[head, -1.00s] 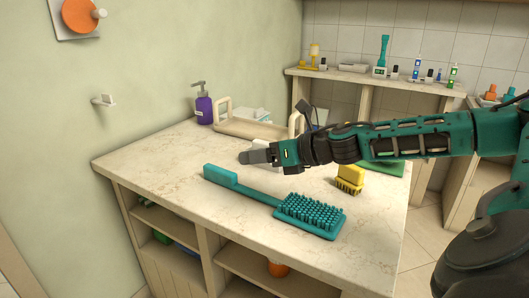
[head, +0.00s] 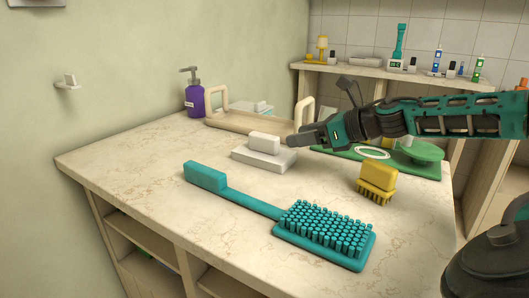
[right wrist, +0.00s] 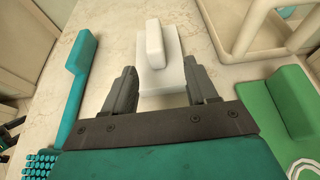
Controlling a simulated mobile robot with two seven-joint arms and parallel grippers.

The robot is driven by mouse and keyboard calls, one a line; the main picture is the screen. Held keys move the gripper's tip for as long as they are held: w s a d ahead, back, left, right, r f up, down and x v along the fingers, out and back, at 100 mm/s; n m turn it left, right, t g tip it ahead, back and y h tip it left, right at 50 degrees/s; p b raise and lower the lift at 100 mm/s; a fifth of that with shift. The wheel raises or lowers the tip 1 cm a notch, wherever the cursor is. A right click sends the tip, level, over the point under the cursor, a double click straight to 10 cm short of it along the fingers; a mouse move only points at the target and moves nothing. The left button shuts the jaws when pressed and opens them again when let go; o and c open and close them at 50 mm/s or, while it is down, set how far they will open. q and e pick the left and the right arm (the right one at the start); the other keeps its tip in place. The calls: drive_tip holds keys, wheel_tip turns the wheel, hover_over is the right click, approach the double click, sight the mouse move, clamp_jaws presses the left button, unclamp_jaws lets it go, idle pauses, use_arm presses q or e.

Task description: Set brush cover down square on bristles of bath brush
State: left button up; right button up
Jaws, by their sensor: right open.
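The teal bath brush (head: 235,203) lies on the counter with its bristles (head: 325,228) facing up and its handle toward the far left. What looks like the brush cover (head: 262,158), a white plate with an upright grip block, rests on the counter behind the brush handle; it also shows in the right wrist view (right wrist: 155,72). My right gripper (head: 293,139) is open and empty, just right of the cover. In the right wrist view the fingers (right wrist: 160,70) are apart, with the cover ahead between them.
A yellow brush (head: 378,180) stands right of the bristles. A green board (head: 425,172) and a beige handled tray (head: 250,125) lie behind. A purple pump bottle (head: 194,98) stands at the wall. The counter's front left is clear.

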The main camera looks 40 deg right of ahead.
sight(277, 137)
drive_tip(key=x, duration=0.3)
drive_tip(key=shift+w+a+f, duration=0.2)
drive_tip(key=shift+w, duration=0.1)
use_arm(q)
drive_tip(key=shift+s+a+f, duration=0.15)
drive_tip(key=shift+s+a, duration=0.05)
use_arm(e)
drive_tip(key=shift+x, duration=1)
drive_tip(key=shift+w, duration=0.15)
drive_tip(key=shift+w+a+f+p, duration=0.1)
drive_tip(key=shift+w+a+p, duration=0.25)
drive_tip(key=shift+w+p, duration=0.4)
drive_tip(key=shift+p, duration=0.3)
drive_tip(key=shift+w+a+p, duration=0.35)
drive_tip(key=shift+w+p, duration=0.15)
drive_tip(key=shift+p, duration=0.65)
drive_tip(key=shift+w+a+f+p, duration=0.1)
drive_tip(key=shift+w+f+p, duration=0.1)
drive_tip(key=shift+w+p, duration=0.35)
use_arm(q)
drive_tip(key=shift+s+a+r+y, duration=0.2)
drive_tip(key=shift+a+r, duration=0.2)
drive_tip(key=shift+r, duration=0.25)
drive_tip(key=shift+s+a+r+y, duration=0.1)
drive_tip(key=shift+a+r+y, duration=0.1)
drive_tip(key=shift+a+r, duration=0.35)
use_arm(e)
drive_tip(key=shift+w+a+f, duration=0.15)
drive_tip(key=shift+w+f, duration=0.25)
drive_tip(key=shift+w, duration=0.05)
